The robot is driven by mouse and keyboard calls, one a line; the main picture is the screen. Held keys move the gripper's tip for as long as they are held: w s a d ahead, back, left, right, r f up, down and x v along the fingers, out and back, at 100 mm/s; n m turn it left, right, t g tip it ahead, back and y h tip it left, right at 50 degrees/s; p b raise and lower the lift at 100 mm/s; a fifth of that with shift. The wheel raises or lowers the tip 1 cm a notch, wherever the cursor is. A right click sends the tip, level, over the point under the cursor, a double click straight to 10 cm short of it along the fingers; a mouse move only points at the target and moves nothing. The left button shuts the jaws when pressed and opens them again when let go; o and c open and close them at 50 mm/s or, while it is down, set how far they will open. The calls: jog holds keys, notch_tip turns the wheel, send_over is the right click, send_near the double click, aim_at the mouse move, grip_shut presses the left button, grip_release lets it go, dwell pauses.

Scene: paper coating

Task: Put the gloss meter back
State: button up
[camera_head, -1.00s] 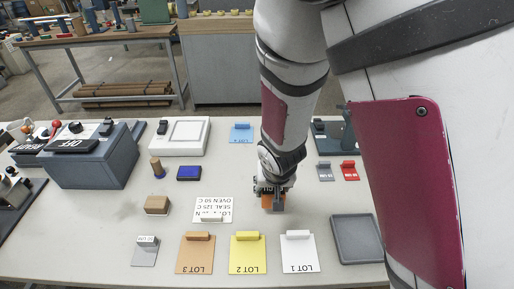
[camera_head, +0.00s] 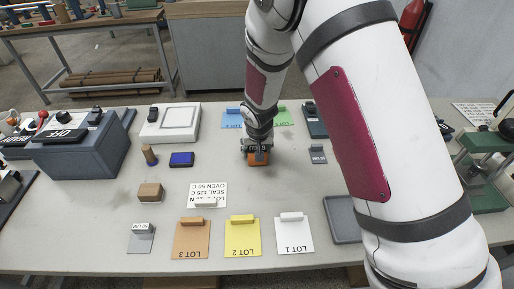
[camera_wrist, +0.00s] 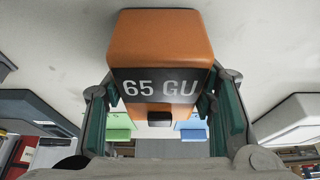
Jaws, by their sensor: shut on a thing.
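The gloss meter (camera_wrist: 160,45) is an orange block with a dark display reading "65 GU", seen close up in the wrist view. In the head view the gloss meter (camera_head: 258,160) shows as a small orange shape under my gripper (camera_head: 257,147). My gripper's green-padded fingers close on its two sides, and the gripper also shows in the wrist view (camera_wrist: 168,112). The meter is over the middle-back of the table (camera_head: 235,185). I cannot tell whether it touches the tabletop.
A blue card (camera_head: 232,119) and a green card (camera_head: 283,117) lie behind my gripper. The white framed plate (camera_head: 170,122) and blue pad (camera_head: 181,160) are to the left. Lot cards (camera_head: 243,237) line the front, and a grey tray (camera_head: 341,220) is at front right.

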jog(key=shift+f, duration=0.2)
jog(key=o, duration=1.4)
jog(key=shift+r, duration=0.1)
jog(key=v, duration=1.2)
jog(key=s+d+r, duration=0.5)
jog(key=r, duration=0.3)
jog(key=s+d+r, duration=0.5)
jog(key=d+r, duration=0.1)
jog(key=r, duration=0.1)
jog(key=shift+t, duration=0.3)
jog(key=s+d+r, duration=0.1)
jog(key=s+r, duration=0.1)
jog(key=s, duration=0.4)
jog(key=s+d+r, duration=0.2)
jog(key=s, duration=0.4)
jog(key=s+d+r, duration=0.2)
jog(key=s, duration=0.4)
jog(key=shift+s, duration=0.1)
